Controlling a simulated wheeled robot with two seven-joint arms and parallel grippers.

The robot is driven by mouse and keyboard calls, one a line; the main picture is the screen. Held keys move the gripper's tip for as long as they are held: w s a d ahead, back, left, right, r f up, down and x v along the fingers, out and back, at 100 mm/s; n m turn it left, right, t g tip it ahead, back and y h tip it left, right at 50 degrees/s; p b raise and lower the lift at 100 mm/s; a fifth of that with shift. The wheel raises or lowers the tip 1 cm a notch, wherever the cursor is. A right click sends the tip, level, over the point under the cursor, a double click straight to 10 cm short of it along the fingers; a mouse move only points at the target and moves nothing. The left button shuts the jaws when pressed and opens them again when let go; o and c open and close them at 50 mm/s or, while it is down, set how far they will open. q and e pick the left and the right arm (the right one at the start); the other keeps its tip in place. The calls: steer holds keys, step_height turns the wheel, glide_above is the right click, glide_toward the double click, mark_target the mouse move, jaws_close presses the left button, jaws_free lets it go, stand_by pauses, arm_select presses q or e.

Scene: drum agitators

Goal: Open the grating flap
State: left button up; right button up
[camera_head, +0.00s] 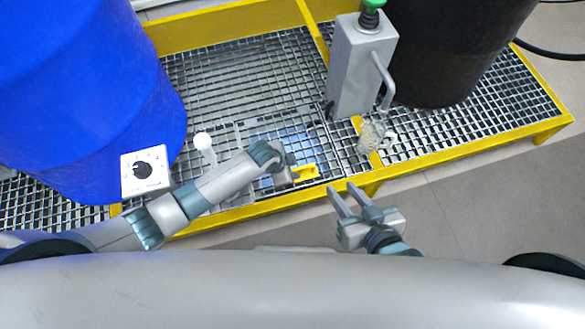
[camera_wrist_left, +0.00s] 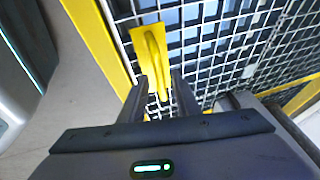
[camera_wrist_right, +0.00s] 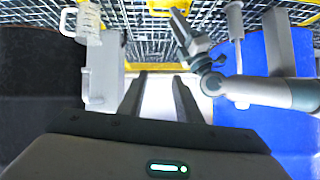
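The grating flap (camera_head: 292,139) is a section of metal grid in the yellow-framed platform and looks closed, level with the grating around it. Its yellow handle (camera_head: 307,171) sits near the front edge. In the left wrist view the handle (camera_wrist_left: 150,50) is a yellow plate with a raised grip. My left gripper (camera_head: 287,176) is at the handle. Its fingers (camera_wrist_left: 159,88) are apart, one on each side of the grip's near end; I see no clear contact. My right gripper (camera_head: 341,188) is open and empty in front of the platform's front edge.
A blue drum (camera_head: 85,90) stands on the left and a black drum (camera_head: 455,45) on the right. A dial box (camera_head: 146,171) and a white-knobbed lever (camera_head: 203,143) are on the left.

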arm_select(q)
steer(key=shift+c, duration=0.2)
jaws_close()
